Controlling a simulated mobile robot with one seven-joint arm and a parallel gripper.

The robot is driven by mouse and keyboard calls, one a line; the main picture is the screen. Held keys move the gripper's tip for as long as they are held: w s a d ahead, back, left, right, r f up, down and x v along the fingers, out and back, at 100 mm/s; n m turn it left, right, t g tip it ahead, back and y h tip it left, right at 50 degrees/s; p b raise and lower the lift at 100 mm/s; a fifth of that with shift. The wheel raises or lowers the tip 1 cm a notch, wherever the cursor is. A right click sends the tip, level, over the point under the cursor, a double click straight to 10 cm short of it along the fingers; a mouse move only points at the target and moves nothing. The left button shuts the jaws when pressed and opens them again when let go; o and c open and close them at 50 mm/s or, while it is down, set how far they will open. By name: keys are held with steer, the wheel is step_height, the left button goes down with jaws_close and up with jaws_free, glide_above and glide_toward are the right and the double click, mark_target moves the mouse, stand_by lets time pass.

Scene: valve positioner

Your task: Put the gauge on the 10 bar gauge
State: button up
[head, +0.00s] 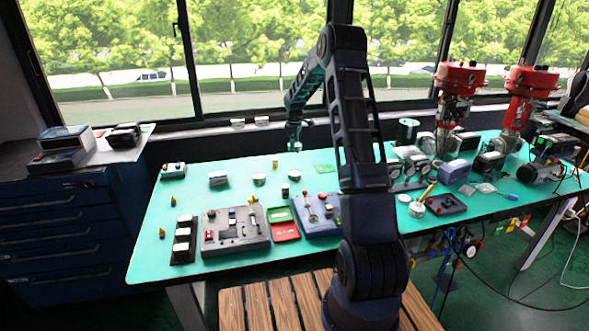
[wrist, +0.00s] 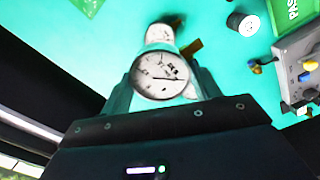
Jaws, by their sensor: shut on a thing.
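My gripper (head: 295,143) is above the far middle part of the green table in the head view. In the wrist view it is shut on a round gauge (wrist: 161,74) with a white dial and a dark needle. The dial faces the wrist camera, and its print is too blurred to read. A white rounded thing (wrist: 159,33) shows just beyond the gauge; I cannot tell whether they touch. Small round white-topped things stand on the table (head: 259,179), one of them near my gripper (head: 294,174). I cannot tell which is the 10 bar gauge.
A grey panel box (head: 235,232) and green (head: 279,214) and red (head: 286,232) trays lie along the front edge. A white-topped black cylinder (wrist: 243,24) is at upper right in the wrist view. Red-topped valves (head: 461,77) stand right. The table's left back is fairly clear.

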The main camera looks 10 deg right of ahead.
mark_target(294, 173)
step_height(294, 173, down, 13)
steer(key=shift+r, duration=0.1)
stand_by(0.5)
steer(key=shift+f, duration=0.2)
steer(key=o, duration=1.1)
steer(key=shift+r, duration=0.1)
